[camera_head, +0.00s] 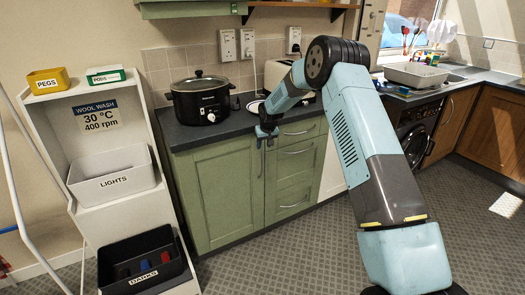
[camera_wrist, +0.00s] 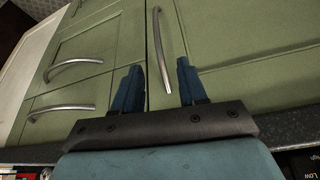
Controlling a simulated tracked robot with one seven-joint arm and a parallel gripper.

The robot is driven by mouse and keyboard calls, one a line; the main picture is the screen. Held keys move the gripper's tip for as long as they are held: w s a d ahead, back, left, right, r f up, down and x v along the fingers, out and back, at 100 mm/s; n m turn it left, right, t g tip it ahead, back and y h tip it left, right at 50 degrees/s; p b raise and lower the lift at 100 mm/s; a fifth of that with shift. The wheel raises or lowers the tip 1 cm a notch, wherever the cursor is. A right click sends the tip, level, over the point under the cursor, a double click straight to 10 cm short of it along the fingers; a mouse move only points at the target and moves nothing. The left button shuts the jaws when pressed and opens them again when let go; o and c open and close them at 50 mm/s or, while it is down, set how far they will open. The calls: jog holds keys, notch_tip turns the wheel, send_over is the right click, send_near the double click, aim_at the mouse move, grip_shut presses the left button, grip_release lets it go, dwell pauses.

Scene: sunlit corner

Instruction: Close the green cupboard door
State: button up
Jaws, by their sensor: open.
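The green cupboard door (camera_head: 218,195) is in the lower cabinet under the dark worktop, left of the green drawers. It looks flush with the cabinet front; I cannot tell whether a small gap is left. In the wrist view, the door (camera_wrist: 235,50) fills the right side, with its curved metal handle (camera_wrist: 160,40) near its edge. My gripper (camera_head: 265,134) is at the worktop's front edge by the top of the handle. In the wrist view, the open blue fingers (camera_wrist: 160,80) stand either side of the handle's end. I cannot tell whether they touch it.
Green drawers (camera_head: 295,165) with metal handles adjoin the door. A black slow cooker (camera_head: 201,98) and a toaster (camera_head: 277,75) stand on the worktop (camera_head: 190,136). A white shelf unit (camera_head: 137,212) with bins stands to the left. The floor (camera_head: 300,245) before the cabinet is clear.

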jog(key=shift+v, duration=1.15)
jog(key=s+d+r, duration=0.4)
jog(key=s+r, duration=0.4)
jog(key=r, duration=0.2)
jog(key=s+d+r+m+h, duration=0.1)
jog(key=s+d+r, duration=0.3)
jog(key=s+r, duration=0.5)
jog(key=s+d+r, duration=0.4)
jog(key=s+r, duration=0.3)
jog(key=r, duration=0.3)
jog(key=s+d+r+m+t, duration=0.1)
jog(key=s+d+r, duration=0.15)
jog(key=s, duration=0.65)
jog(key=s+d+r, duration=0.2)
jog(key=s+r, duration=0.1)
jog(key=s, duration=0.6)
jog(key=s+d+f, duration=0.1)
jog(key=s, duration=0.7)
jog(key=s+d+f+m, duration=0.1)
jog(key=s, duration=0.8)
jog(key=shift+d+f, duration=0.4)
